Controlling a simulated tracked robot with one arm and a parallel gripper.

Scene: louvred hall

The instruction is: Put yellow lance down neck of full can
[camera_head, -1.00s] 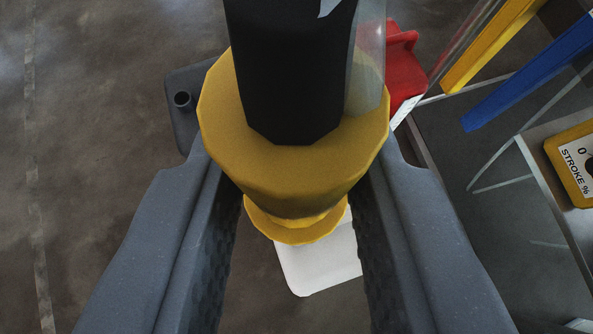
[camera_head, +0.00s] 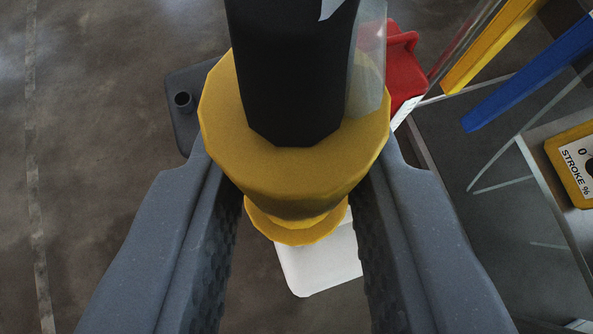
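My gripper (camera_head: 298,205) is shut on the yellow lance (camera_head: 285,170), with one grey finger on each side of its yellow collar. A black shaft (camera_head: 290,70) rises from the collar towards the camera. The lance's lower end is hidden behind the collar. Below it on the floor are a dark grey can (camera_head: 185,128) with a small round neck, a red can (camera_head: 402,68) and a white can (camera_head: 318,265), each partly covered by the lance or my gripper. I cannot tell which can is full.
At the right stands a bench or frame with a yellow bar (camera_head: 490,45), a blue bar (camera_head: 525,75) and a yellow box (camera_head: 572,160) labelled "STROKE %". A clear curved tube or hose runs there. The floor (camera_head: 90,150) at the left is open.

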